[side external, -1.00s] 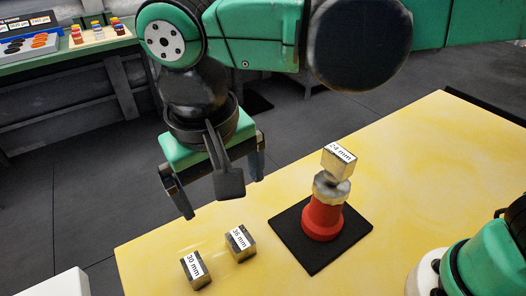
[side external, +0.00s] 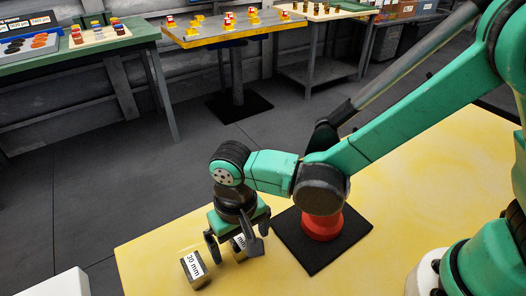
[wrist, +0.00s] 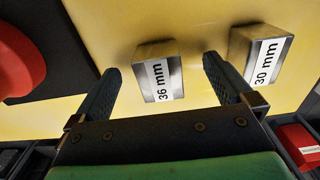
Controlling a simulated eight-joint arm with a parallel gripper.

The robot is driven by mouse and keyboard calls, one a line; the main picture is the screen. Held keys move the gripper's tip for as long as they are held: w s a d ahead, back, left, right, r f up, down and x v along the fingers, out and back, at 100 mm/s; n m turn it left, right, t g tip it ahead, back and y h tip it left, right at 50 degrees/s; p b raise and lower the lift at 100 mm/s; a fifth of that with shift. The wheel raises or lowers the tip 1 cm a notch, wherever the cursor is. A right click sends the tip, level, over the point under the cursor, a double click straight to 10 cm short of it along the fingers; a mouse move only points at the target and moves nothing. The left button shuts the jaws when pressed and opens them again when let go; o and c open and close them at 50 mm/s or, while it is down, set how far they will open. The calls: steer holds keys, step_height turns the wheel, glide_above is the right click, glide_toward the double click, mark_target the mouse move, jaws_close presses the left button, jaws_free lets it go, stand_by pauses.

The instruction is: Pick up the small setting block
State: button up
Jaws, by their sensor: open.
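Setting blocks stand on the yellow table. The block labelled 30 mm (side external: 195,271) is at the front left; it also shows in the wrist view (wrist: 262,52). The block labelled 36 mm (side external: 240,254) is partly covered by my gripper (side external: 234,246). In the wrist view, my open gripper (wrist: 161,69) has its fingers on either side of the 36 mm block (wrist: 158,72), with a gap on each side. The right finger lies between the two blocks. The 24 mm block seen earlier on top of the red stand (side external: 321,227) is hidden behind my arm.
The red stand is on a black square pad (side external: 345,245) right of the blocks; the stand also shows at the left of the wrist view (wrist: 15,60). The yellow table (side external: 150,255) is clear left of the blocks. Other benches stand far back.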

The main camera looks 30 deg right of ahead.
mark_target(240, 239)
steer(key=shift+f, duration=0.25)
steer(key=shift+r, duration=0.1)
steer(key=shift+c, duration=0.2)
step_height(240, 239, up, 20)
steer(key=r, duration=0.1)
steer(key=s+d+m+t+y, duration=0.3)
steer(key=d+m+y, duration=0.3)
steer(key=d+m, duration=0.45)
steer(key=s+d+m+t+y, duration=0.3)
steer(key=d+m+y, duration=0.3)
steer(key=d+m, duration=0.45)
steer(key=shift+m+g+y, duration=0.3)
steer(key=shift+m+g, duration=0.2)
steer(key=shift+m, duration=0.2)
steer(key=shift+w+a+f, duration=0.35)
steer(key=shift+a+f, duration=0.85)
steer(key=shift+w+a+f, duration=0.3)
steer(key=shift+a+f, duration=0.85)
steer(key=shift+f, duration=0.05)
steer(key=shift+w+a+f, duration=0.35)
steer(key=shift+a+f, duration=0.85)
